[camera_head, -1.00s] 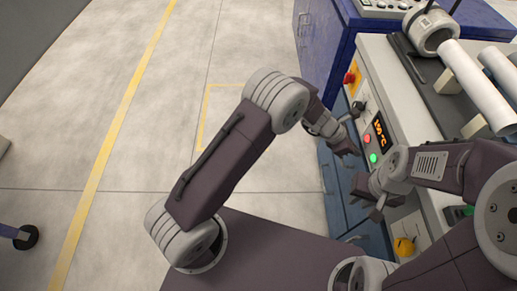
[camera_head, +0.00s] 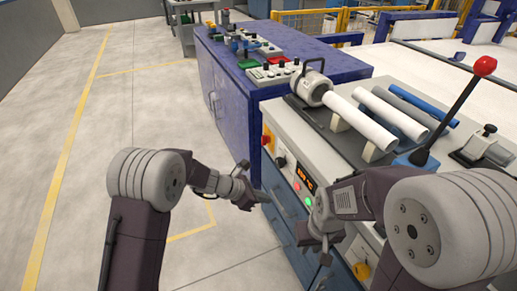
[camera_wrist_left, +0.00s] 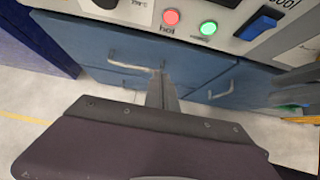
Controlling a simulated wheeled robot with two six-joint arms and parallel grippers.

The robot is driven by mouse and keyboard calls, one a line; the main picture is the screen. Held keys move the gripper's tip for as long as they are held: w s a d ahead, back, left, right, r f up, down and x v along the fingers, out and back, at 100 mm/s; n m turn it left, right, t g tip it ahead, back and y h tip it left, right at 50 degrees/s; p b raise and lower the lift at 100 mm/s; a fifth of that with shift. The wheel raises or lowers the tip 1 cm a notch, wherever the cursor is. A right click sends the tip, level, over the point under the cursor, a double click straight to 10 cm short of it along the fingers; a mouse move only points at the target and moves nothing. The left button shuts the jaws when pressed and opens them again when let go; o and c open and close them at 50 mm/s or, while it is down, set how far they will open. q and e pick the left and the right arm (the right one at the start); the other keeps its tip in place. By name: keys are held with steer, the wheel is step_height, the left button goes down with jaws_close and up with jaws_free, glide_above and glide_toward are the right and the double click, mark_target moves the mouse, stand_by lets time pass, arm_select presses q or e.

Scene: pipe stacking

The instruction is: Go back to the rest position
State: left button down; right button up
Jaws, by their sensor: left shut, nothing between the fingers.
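My left gripper (camera_head: 251,201) hangs in front of the grey machine's front side, left of its control panel in the head view. Its fingers are together and hold nothing. In the left wrist view the closed fingers (camera_wrist_left: 161,92) point toward the blue drawers, below the red and green buttons. My right gripper (camera_head: 318,246) is lower and further right in the head view, in front of the panel. Its fingers look apart, with nothing seen between them. Both forearms are bent in front of the machine.
The grey machine (camera_head: 262,108) carries white pipes (camera_head: 362,122), a blue pipe (camera_head: 425,106), a round heater (camera_head: 311,87) and a red-knobbed lever (camera_head: 484,67). A blue cabinet (camera_head: 235,105) stands behind left. Blue drawers (camera_wrist_left: 130,60) are close below the panel. Floor at left is clear.

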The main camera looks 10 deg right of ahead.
arm_select(q)
steer(key=a+r+t, duration=0.1)
steer(key=a+r, duration=0.5)
steer(key=r, duration=0.1)
steer(key=s+a+f+m+g+y, duration=0.1)
steer(key=s+a+f+m+y, duration=0.25)
steer(key=s+a+m, duration=0.7)
steer(key=s+a+f+m+g+y, duration=0.2)
steer(key=s+a+m+y, duration=0.3)
steer(key=s+a+m, duration=0.5)
step_height(320, 180, up, 27)
steer(key=w+d+p, duration=0.1)
steer(key=p, duration=2.5)
steer(key=shift+w+f+m, duration=0.15)
steer(key=shift+w+m, duration=0.15)
steer(key=shift+m, duration=0.15)
